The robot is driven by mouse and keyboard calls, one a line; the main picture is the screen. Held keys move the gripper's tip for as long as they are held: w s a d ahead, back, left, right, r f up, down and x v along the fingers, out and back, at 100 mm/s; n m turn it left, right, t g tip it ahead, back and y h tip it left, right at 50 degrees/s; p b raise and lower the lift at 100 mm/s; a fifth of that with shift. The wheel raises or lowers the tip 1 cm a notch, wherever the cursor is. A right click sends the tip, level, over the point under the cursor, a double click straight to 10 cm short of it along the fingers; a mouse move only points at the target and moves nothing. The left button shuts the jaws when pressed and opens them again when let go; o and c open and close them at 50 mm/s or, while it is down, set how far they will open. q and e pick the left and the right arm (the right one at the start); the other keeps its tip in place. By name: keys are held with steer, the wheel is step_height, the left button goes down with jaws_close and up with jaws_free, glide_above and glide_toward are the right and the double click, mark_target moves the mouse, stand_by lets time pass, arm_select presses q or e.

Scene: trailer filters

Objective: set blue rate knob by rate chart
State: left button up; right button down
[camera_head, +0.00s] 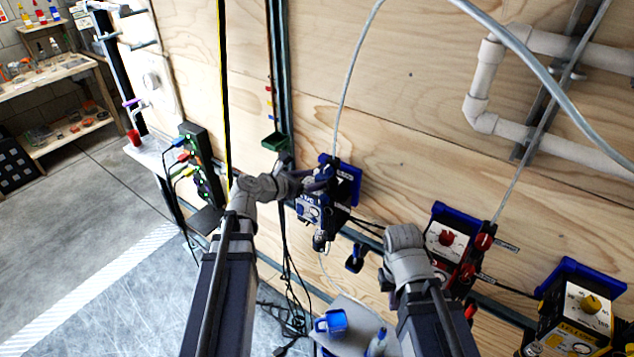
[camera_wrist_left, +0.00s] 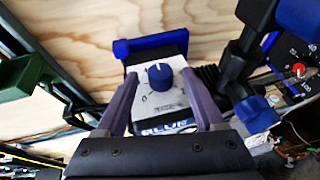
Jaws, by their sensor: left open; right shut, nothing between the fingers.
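The blue knob (camera_wrist_left: 159,76) stands on the white dial face of the blue unit (camera_wrist_left: 181,48) in the left wrist view. A white mark shows near the knob's top, and a 0 is printed at its lower left. My left gripper (camera_wrist_left: 162,80) is open, with one purple-grey finger on each side of the knob in the picture; I cannot tell whether they touch it. In the head view my left gripper (camera_head: 318,183) covers much of the blue unit (camera_head: 346,176). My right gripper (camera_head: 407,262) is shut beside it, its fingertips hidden. I cannot make out a rate chart.
A black power strip (camera_head: 201,165) is at left. A grey hose (camera_head: 540,75) and loose cables hang nearby. A small grey table (camera_head: 352,311) holds blue items.

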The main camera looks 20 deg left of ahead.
arm_select(q)
steer(key=shift+w+d+f, duration=0.2)
steer(key=shift+w+d, duration=0.05)
steer(key=shift+w, duration=0.2)
jaws_close()
stand_by(0.4)
